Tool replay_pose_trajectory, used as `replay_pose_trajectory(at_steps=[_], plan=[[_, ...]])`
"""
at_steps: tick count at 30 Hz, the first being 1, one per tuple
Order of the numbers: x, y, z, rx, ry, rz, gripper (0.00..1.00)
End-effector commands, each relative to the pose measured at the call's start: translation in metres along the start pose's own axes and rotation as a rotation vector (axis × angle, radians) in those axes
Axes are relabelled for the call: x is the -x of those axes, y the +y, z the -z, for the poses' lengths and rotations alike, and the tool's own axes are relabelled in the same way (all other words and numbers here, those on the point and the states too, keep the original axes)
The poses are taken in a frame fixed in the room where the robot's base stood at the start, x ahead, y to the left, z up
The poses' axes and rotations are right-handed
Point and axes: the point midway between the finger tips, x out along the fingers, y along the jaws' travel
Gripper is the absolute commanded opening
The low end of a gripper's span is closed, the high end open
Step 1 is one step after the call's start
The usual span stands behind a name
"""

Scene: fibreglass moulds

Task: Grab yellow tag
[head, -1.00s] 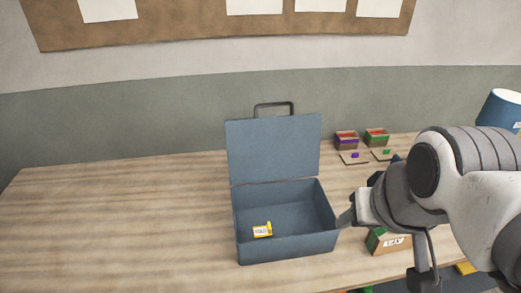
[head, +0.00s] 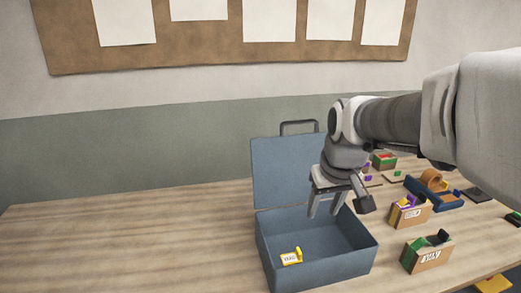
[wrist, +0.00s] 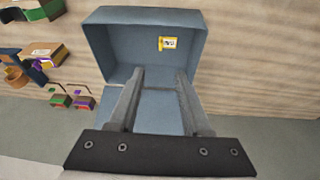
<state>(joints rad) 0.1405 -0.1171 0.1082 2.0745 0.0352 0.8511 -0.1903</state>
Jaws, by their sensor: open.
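The yellow tag (head: 291,257) with a white printed label lies inside the open blue-grey box (head: 318,274), on its floor near the front left in the head view. In the wrist view the tag (wrist: 168,43) shows beyond the fingertips, toward the upper right inside the box (wrist: 97,42). My gripper (head: 325,212) is open and empty, pointing down over the back part of the box. Its fingers (wrist: 160,73) are spread apart in the wrist view, and the tag is not between them.
The raised lid (head: 280,172) with its handle stands behind the box. To the right are small cardboard bins, one with green pieces (head: 427,252), one with purple and yellow pieces (head: 409,211), and a tape dispenser (head: 433,190). The table left of the box is clear.

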Motion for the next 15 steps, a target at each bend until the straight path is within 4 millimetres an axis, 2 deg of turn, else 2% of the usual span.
replay_pose_trajectory(at_steps=[1, 6, 10, 15], plan=[[-0.026, 0.002, 0.005, 0.007, -0.015, 0.009, 0.49], [-0.075, 0.009, 0.027, 0.029, -0.041, 0.035, 0.49], [-0.099, 0.013, 0.036, 0.041, -0.053, 0.050, 0.49], [-0.115, 0.014, 0.042, 0.047, -0.059, 0.059, 0.49]])
